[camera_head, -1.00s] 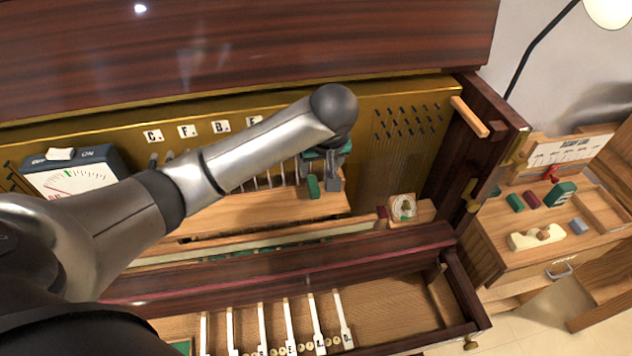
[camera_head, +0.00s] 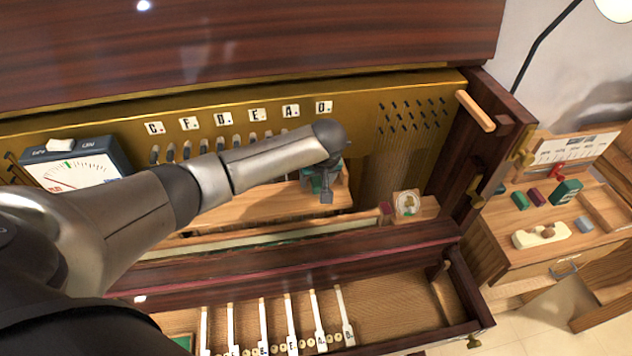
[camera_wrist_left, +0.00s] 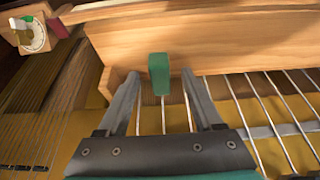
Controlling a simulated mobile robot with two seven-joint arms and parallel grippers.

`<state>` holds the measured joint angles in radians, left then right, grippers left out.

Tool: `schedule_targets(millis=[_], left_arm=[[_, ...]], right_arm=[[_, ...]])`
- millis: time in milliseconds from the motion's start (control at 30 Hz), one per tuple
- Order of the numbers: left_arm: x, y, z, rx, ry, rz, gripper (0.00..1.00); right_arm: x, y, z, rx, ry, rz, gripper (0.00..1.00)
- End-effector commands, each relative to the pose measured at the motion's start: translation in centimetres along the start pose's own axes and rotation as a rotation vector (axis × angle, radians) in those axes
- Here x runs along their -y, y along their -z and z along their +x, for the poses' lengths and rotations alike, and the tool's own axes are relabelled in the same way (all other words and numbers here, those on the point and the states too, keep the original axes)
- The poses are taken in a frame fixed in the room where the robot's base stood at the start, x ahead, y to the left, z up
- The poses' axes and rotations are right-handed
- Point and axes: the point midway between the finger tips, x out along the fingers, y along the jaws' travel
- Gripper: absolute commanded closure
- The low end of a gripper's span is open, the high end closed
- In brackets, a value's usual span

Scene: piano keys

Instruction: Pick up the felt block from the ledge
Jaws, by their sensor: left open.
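The green felt block (camera_wrist_left: 158,74) stands at the edge of the wooden ledge (camera_wrist_left: 235,42) in the left wrist view. My left gripper (camera_wrist_left: 162,80) is open, with one finger on each side of the block and a gap on both sides. In the head view the gripper (camera_head: 327,194) points down at the right part of the ledge (camera_head: 240,208). There the block is hard to tell apart from the green on the gripper. My right gripper is not in view.
Strings run behind the ledge, below a gold plate (camera_head: 400,90) with letter tiles. A round gauge (camera_head: 407,203) sits right of the gripper. A meter (camera_head: 75,165) stands at left. A dark rail (camera_head: 290,255) and key tray (camera_head: 400,305) lie in front.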

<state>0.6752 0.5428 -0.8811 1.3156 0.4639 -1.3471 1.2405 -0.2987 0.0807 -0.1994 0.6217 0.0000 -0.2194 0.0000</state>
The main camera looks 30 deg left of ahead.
Motion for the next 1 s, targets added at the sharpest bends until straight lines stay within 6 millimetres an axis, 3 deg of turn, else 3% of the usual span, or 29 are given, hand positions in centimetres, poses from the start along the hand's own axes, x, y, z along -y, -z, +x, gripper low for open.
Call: schedule_targets(millis=[333, 900, 1000], left_arm=[[-0.02, 0.02, 0.62, -0.001, -0.001, 0.001, 0.32], [-0.01, 0.02, 0.60, -0.001, -0.001, 0.001, 0.95], [0.00, 0.02, 0.60, -0.001, -0.001, 0.001, 1.00]], right_arm=[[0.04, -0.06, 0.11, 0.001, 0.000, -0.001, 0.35], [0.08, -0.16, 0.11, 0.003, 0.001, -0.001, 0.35], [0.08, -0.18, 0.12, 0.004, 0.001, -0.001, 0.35]])
